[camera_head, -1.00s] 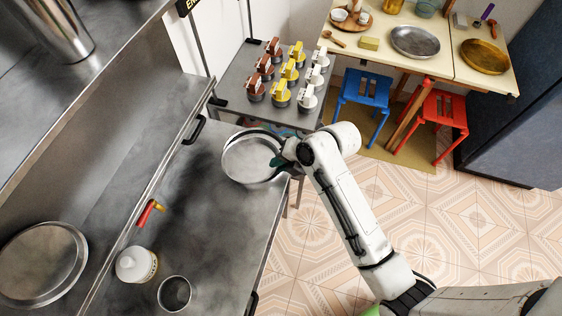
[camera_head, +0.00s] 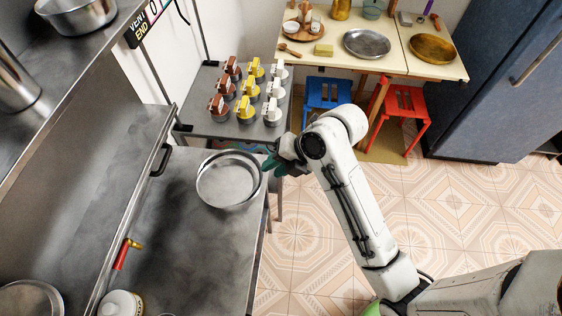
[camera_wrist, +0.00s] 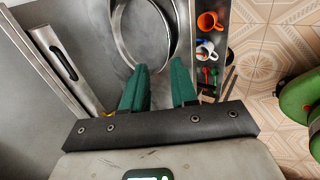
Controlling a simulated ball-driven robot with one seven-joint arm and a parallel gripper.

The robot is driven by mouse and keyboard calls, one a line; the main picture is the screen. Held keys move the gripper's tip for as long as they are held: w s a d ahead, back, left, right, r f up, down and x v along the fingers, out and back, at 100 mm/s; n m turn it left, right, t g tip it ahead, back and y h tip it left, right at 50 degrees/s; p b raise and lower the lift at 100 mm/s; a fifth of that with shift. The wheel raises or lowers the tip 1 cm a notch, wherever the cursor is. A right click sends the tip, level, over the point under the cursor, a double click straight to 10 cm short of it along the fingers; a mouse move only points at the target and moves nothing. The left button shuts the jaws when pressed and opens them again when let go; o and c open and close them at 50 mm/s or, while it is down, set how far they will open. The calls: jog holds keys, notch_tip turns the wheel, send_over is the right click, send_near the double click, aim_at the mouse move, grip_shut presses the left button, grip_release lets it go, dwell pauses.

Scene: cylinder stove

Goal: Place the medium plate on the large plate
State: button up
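Two round metal plates appear stacked on the steel counter. The inner, smaller plate (camera_head: 226,184) sits within the rim of a larger one (camera_head: 204,160), with an uneven gap between the rims. My gripper (camera_head: 268,164) is at their right edge. In the wrist view, my gripper (camera_wrist: 160,65) has its two green fingers apart, with the tips close to the near rim of the plates (camera_wrist: 118,42). I cannot tell whether they touch the rim. Another round metal plate (camera_head: 30,300) shows at the lower left, partly cut off.
A side table behind the counter holds several brown, yellow and white-topped pots (camera_head: 246,108). A cream table (camera_head: 400,65) bears a silver plate (camera_head: 366,44) and a gold plate (camera_head: 432,48). Blue (camera_head: 327,94) and red (camera_head: 404,112) stools stand before it. The counter's middle is clear.

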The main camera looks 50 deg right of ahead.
jog(key=s+f+m+g+h, duration=0.2)
jog(key=s+m, duration=0.6)
jog(key=m, duration=0.5)
jog(key=s+f+m+g+h, duration=0.2)
jog(key=s+f+m, duration=0.3)
jog(key=s+m, duration=0.4)
jog(key=shift+s+d+m+g+h, duration=0.35)
jog(key=shift+m+g, duration=0.15)
jog(key=shift+m, duration=1.5)
